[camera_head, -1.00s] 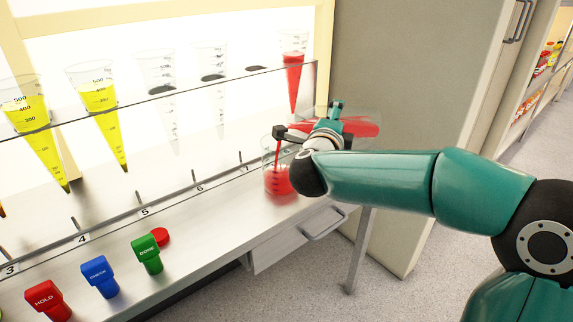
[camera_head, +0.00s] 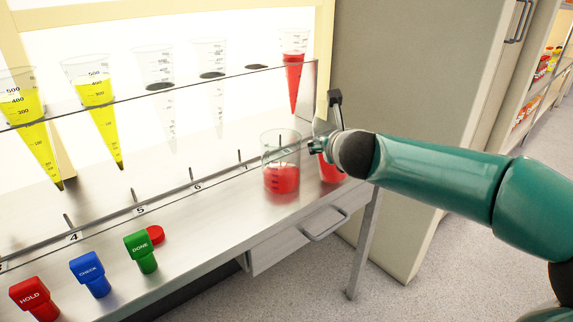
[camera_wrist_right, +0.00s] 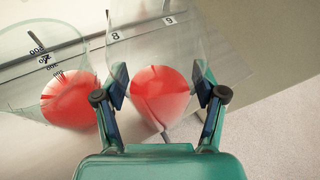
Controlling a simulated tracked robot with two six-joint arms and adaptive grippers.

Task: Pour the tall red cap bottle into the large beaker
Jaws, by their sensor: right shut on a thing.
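The large beaker (camera_head: 281,180) stands on the steel bench at the right end, about half full of red juice. In the right wrist view the beaker (camera_wrist_right: 68,98) is at the left. My right gripper (camera_wrist_right: 162,88) is shut on a clear bottle (camera_wrist_right: 160,95) with red juice in its lower part. In the head view the held bottle (camera_head: 330,172) is beside the beaker, to its right, mostly hidden by my right arm. It looks roughly upright. I cannot tell whether it touches the bench. A red cap (camera_head: 155,235) lies on the bench. My left gripper is not in view.
A clear panel runs behind the numbered slots. Cones with yellow juice (camera_head: 100,105), empty cones and a red cone (camera_head: 293,75) hang behind it. HOLD (camera_head: 34,298), CHECK (camera_head: 90,272) and DONE (camera_head: 140,250) buttons stand at front left. A drawer handle (camera_head: 325,228) sticks out below.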

